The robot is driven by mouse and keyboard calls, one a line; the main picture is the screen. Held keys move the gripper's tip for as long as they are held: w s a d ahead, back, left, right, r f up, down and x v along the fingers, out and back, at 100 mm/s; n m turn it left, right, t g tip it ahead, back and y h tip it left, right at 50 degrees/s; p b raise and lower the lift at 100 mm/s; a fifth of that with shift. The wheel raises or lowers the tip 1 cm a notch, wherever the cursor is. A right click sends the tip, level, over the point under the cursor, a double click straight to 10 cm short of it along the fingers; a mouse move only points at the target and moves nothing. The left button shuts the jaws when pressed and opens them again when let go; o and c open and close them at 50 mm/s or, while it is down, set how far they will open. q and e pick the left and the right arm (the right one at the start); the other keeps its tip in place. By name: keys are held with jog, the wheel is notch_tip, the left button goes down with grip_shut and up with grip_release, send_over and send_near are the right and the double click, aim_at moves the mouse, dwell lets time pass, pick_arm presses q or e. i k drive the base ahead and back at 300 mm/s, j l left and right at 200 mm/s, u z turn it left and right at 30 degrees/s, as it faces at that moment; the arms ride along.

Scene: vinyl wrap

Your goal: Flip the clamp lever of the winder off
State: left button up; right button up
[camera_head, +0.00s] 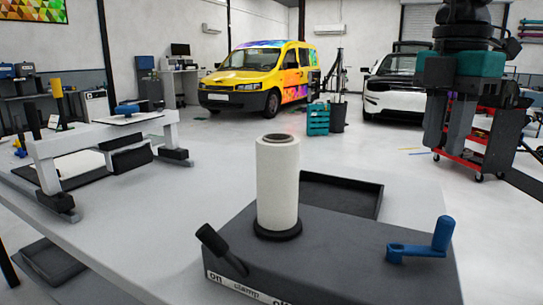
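The winder (340,262) is a dark grey box on the table with a white roll (278,185) upright on its spindle. Its clamp lever (221,249) is a black handle at the front left corner, tilted up and to the left. A white label (243,287) below it seems to read "on" at the left, then "clamp", then a word cut by the frame edge. The lever leans toward the left word. My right gripper (475,160) hangs at the upper right, fingers apart and empty, well away from the lever. My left gripper is not in view.
A blue crank handle (424,245) stands up at the winder's right side. A black tray (342,190) lies behind the roll. A white frame-like device (105,145) stands on the table (150,225) at left. The tabletop left of the winder is clear.

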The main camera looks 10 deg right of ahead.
aim_at(208, 236)
jog(key=k, duration=1)
